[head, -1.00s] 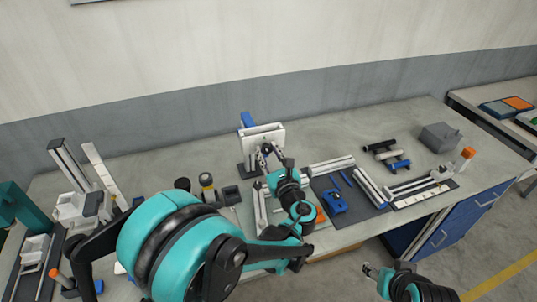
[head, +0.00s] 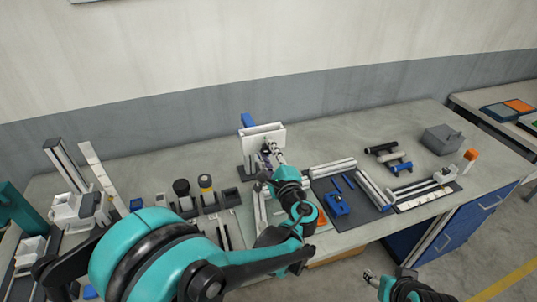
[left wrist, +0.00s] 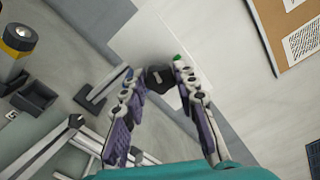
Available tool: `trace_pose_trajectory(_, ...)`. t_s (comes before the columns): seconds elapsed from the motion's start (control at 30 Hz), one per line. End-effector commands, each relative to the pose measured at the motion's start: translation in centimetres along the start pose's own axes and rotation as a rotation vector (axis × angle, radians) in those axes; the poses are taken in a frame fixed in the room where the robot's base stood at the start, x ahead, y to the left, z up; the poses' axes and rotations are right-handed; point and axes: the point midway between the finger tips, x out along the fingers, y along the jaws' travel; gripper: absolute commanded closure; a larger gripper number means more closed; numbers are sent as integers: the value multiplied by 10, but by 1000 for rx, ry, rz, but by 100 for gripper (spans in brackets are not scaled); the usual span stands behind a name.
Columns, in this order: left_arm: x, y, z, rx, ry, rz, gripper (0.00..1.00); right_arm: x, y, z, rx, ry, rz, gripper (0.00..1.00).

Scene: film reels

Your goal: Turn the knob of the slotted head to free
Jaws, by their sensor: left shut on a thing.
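The slotted head is a white upright panel (head: 263,136) at the back middle of the bench in the head view. In the left wrist view its pale panel (left wrist: 150,38) carries a round black knob (left wrist: 157,78). My left gripper (head: 267,152) is in front of the panel. In the left wrist view my left gripper (left wrist: 157,77) has its fingertips on either side of the knob, shut on it. Small green and blue spots show by the fingertips. The knob is mostly hidden in the head view. My right gripper (head: 371,277) is low at the right, off the bench, too small to read.
A dark mat with a blue block (head: 337,204) lies to the right, among pale rails. A grey box (head: 442,139) stands at the back right. Bare bench lies behind the mat.

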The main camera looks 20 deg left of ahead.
Motion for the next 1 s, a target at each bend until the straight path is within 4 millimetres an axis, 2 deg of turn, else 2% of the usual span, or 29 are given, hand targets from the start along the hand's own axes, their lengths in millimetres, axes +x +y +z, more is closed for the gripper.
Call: trace_pose_trajectory(1.0, 0, 2, -1, -963, 0, 1, 100, 12, 0, 9, 0, 0, 0, 47)
